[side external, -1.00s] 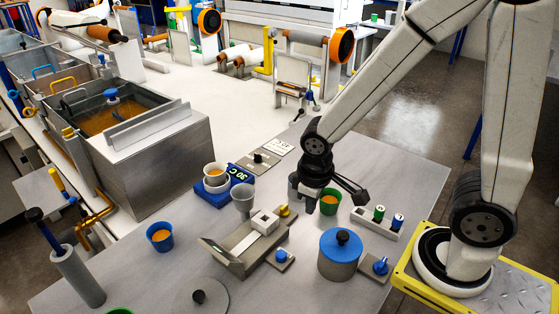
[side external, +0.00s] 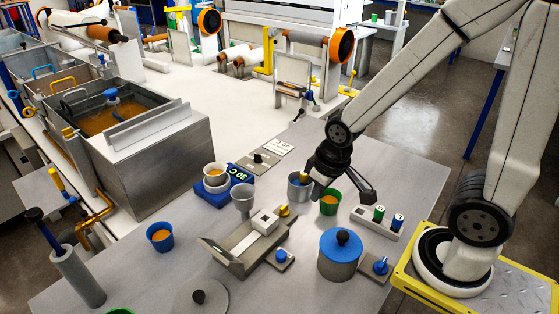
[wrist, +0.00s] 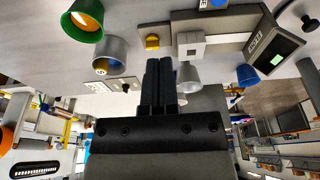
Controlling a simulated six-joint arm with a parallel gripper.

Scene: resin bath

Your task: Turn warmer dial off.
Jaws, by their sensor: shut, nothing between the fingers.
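I cannot tell for certain which control is the warmer dial. A blue unit with a "30 C" display (side external: 240,176) has a cup of orange liquid (side external: 216,172) on it. A grey plate with a dark knob (side external: 259,158) lies behind it. A blue knob on a grey base (side external: 281,256) is near the tray, and another (side external: 379,266) is right of the blue-lidded pot (side external: 340,252). My gripper (side external: 315,195) is above the table by a grey metal cup (side external: 299,190), apart from these controls. Its fingers show shut and empty in the wrist view (wrist: 157,63).
A green cup (side external: 329,209) stands just right of my gripper. A rack with green and blue-capped vials (side external: 378,223) is farther right. A grey funnel-like cup (side external: 244,204), a metal tray (side external: 228,262) and a blue cup (side external: 160,243) stand left. A resin bath (side external: 150,160) is at back left.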

